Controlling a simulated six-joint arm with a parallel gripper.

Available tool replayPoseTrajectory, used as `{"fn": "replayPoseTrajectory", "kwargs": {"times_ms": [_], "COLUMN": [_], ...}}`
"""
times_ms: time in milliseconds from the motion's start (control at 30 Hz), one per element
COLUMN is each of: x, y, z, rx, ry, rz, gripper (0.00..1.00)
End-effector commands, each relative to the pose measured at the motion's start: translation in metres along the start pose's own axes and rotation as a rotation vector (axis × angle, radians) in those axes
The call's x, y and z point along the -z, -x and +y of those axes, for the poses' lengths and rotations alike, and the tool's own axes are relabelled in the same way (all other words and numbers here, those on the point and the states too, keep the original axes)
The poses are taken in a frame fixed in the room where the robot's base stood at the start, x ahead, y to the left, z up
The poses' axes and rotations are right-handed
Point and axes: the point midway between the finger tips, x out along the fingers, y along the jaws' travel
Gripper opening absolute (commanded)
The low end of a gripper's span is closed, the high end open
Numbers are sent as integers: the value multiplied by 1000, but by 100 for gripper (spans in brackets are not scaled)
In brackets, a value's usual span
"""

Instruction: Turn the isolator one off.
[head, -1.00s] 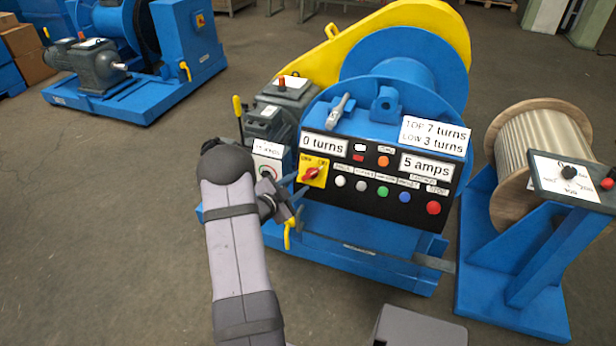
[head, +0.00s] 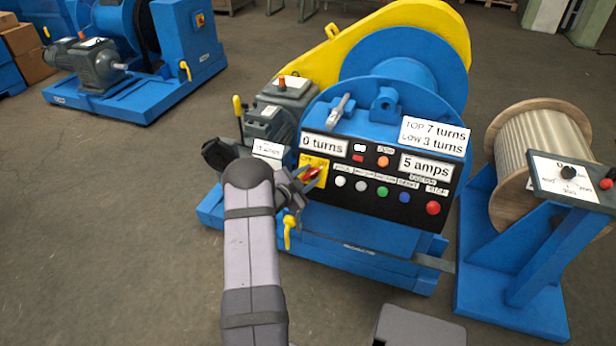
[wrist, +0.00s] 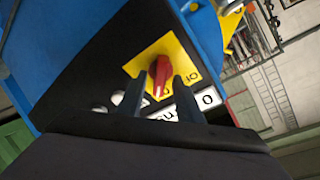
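The isolator is a red rotary knob (head: 311,174) on a yellow plate (head: 322,180) at the left end of the black control panel. In the wrist view the red knob (wrist: 161,68) stands on its yellow plate (wrist: 181,49), just ahead of my fingers. My gripper (head: 306,178) is in front of the isolator in the head view and partly covers the plate. In the wrist view my gripper (wrist: 160,82) is open, one dark finger on each side of the knob's near end. I cannot tell whether either finger touches it.
The panel carries several push buttons, such as a green one (head: 382,191) and a red one (head: 433,208), right of the isolator. A yellow lever (head: 289,231) hangs below my gripper. A wooden cable reel (head: 535,150) and blue stand are at the right.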

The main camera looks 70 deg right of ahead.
Motion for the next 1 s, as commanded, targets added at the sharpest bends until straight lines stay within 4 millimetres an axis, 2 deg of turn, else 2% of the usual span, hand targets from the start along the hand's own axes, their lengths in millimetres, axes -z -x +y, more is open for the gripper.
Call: {"fn": "replayPoseTrajectory", "kwargs": {"times_ms": [133, 167, 267, 300, 667, 1000], "x": [0, 0, 0, 0, -1, -1], "y": [0, 0, 0, 0, 0, 0], "z": [0, 0, 0, 0, 0, 1], "rx": [0, 0, 0, 0, 6, 48], "ry": [0, 0, 0, 0, 28, 212], "rz": [0, 0, 0, 0, -1, -1], "gripper": [33, 28, 4, 0, 0, 0]}}
